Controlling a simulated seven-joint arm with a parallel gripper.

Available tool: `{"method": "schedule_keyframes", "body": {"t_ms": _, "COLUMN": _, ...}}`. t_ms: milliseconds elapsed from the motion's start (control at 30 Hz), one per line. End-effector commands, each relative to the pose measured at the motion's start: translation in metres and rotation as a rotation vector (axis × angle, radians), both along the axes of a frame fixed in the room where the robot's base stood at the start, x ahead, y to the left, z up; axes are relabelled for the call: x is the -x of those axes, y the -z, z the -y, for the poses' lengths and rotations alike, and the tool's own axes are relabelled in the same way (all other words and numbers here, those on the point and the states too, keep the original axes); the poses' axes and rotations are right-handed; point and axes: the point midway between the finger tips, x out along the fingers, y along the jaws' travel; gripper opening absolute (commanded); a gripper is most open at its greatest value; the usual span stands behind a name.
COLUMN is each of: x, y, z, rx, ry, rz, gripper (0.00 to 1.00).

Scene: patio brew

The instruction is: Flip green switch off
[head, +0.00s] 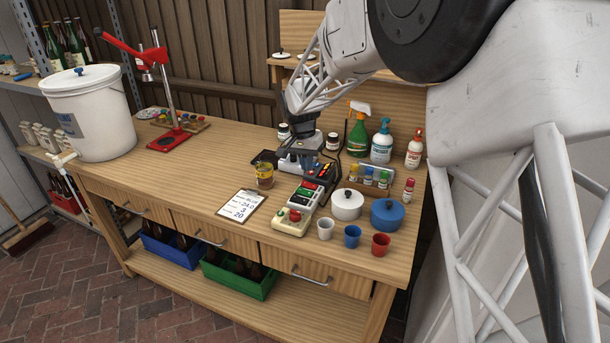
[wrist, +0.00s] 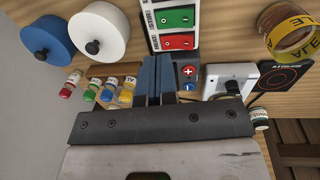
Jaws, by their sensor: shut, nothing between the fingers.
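In the head view my gripper (head: 306,165) is above the bench, behind the panel, partly hidden by my arm.
A red-and-blue button box (wrist: 190,77) and a white device (wrist: 230,82) sit beside my fingers. White (head: 347,204) and blue (head: 387,216) pots, small vials (head: 367,179) and cups (head: 352,236) stand right. A jar (head: 265,175) and clipboard (head: 241,205) lie left.

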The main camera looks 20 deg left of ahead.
Motion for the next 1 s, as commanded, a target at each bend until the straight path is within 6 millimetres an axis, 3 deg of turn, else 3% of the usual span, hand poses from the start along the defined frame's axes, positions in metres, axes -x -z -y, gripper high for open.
{"method": "schedule_keyframes", "body": {"t_ms": 200, "x": 0.0, "y": -0.034, "z": 0.004, "rx": -0.002, "ry": 0.001, "rz": 0.002, "gripper": 0.0}}
{"method": "schedule_keyframes", "body": {"t_ms": 400, "x": 0.0, "y": -0.051, "z": 0.006, "rx": -0.001, "ry": 0.001, "rz": 0.002, "gripper": 0.0}}
{"method": "schedule_keyframes", "body": {"t_ms": 1000, "x": 0.0, "y": -0.055, "z": 0.006, "rx": -0.001, "ry": 0.0, "rz": 0.001, "gripper": 0.0}}
